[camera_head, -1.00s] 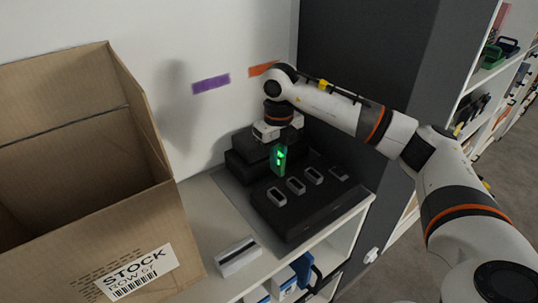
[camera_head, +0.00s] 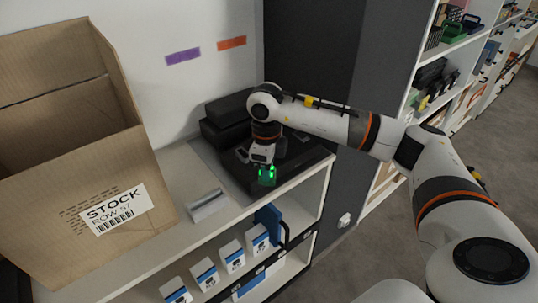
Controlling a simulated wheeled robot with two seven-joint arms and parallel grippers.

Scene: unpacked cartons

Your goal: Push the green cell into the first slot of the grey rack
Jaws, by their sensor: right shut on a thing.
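The green cell (camera_head: 267,178) has bright green lights and hangs below my right gripper (camera_head: 264,164), which is shut on it. The rack (camera_head: 238,178) is a dark grey, low block on the shelf top. One pale-rimmed slot (camera_head: 242,155) shows left of the gripper; the other slots are mostly hidden by my right wrist and arm. The cell appears in front of the rack's front part in the picture, outside any visible slot. Its height above the rack is hard to tell. My left gripper is not in view.
A large open carton (camera_head: 75,160) labelled STOCK stands at the left. A small whitish block (camera_head: 208,204) lies on the shelf top (camera_head: 168,222) in front of the rack. Black boxes (camera_head: 228,115) stand behind the rack. White-and-blue boxes (camera_head: 232,256) sit on the shelf below.

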